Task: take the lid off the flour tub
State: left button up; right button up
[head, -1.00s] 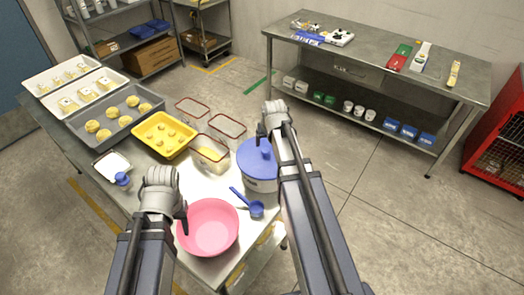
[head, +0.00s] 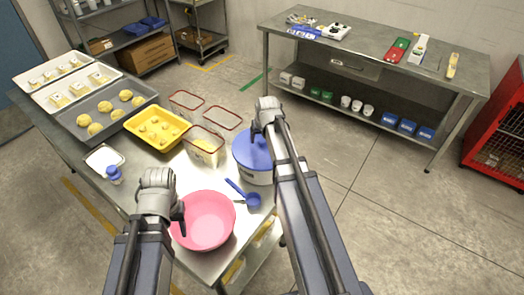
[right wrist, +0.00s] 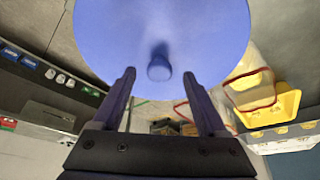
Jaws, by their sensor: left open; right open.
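The flour tub (head: 258,176) is a white round tub with a blue lid (head: 243,152) on it, near the table's right edge in the head view. In the right wrist view the lid (right wrist: 120,35) fills the top, with its blue knob (right wrist: 159,66) in the middle. My right gripper (head: 254,138) is over the lid at the knob. In the right wrist view it (right wrist: 160,78) is open, the knob showing between its fingertips, with gaps on both sides. In the head view the arm hides much of the knob. My left gripper (head: 180,218) is open by the pink bowl.
The pink bowl (head: 208,218) and a blue scoop (head: 250,200) lie in front of the tub. Red-rimmed clear containers (head: 203,150) and a yellow tray (head: 157,129) stand to its left. Beyond the table's right edge is open floor.

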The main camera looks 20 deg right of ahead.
jog(key=shift+b+x, duration=0.45)
jog(key=shift+x, duration=0.5)
jog(key=shift+r, duration=0.1)
jog(key=shift+c, duration=0.3)
grip_shut()
